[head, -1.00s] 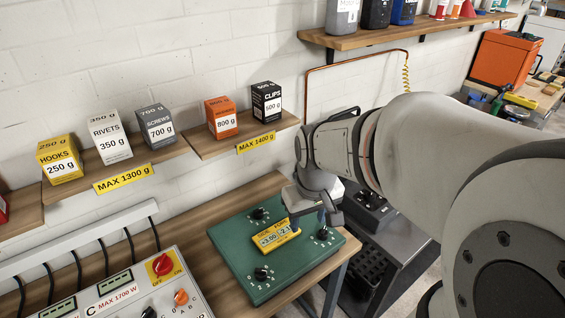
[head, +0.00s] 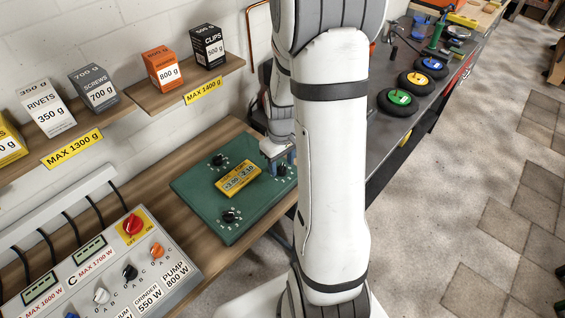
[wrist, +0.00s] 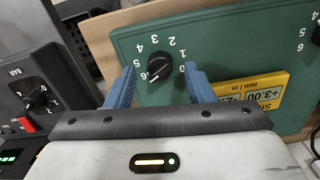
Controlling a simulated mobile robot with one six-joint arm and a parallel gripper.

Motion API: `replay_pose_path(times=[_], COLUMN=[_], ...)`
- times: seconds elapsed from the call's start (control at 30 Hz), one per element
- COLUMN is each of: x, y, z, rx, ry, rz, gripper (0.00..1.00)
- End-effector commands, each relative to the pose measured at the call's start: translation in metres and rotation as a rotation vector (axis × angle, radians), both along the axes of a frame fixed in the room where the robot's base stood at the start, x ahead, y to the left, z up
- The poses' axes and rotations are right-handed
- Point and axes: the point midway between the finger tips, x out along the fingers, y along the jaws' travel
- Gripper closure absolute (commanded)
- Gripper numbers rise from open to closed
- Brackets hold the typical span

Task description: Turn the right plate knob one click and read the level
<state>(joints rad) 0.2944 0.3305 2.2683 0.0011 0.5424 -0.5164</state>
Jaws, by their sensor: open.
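The green plate (head: 205,190) lies on the wooden bench with black knobs and a yellow level display. The right knob (head: 282,169) is partly hidden by my gripper (head: 280,160) in the head view. In the wrist view the right knob (wrist: 160,67) sits between the blue fingers of my gripper (wrist: 160,72), with a gap at each side. The fingers are open. The knob's white mark points down-left, near the 6 of its dial. The yellow display (head: 239,179) shows two numbers in mm/m; the first starts with +3.0 and the second with -2.
The other knobs are the back one (head: 219,159) and the front one (head: 229,216). A power panel (head: 105,275) stands at the lower left. Shelf boxes (head: 165,69) stand above. A dark BAR unit (wrist: 35,95) is close left of my gripper in the wrist view.

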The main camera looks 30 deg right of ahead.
Motion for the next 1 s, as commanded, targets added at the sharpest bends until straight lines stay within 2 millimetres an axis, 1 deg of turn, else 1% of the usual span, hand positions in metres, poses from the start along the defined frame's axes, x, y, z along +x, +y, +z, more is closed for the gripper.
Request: replay_pose_path(times=[0.13,0.43,0.9,0.97,1.0], x=[-0.0007,-0.0004,-0.0005,-0.0005,-0.0005], y=[0.0000,-0.0003,-0.0006,-0.0006,-0.0007], z=[-0.0102,-0.0122,-0.0119,-0.0119,-0.0119], rx=[0.001,0.000,0.000,0.000,0.000], ry=[0.001,-0.001,-0.001,-0.001,-0.001], rz=[-0.001,-0.002,-0.002,-0.003,-0.003], gripper=[0.52,0.53,0.91,0.96,0.96])
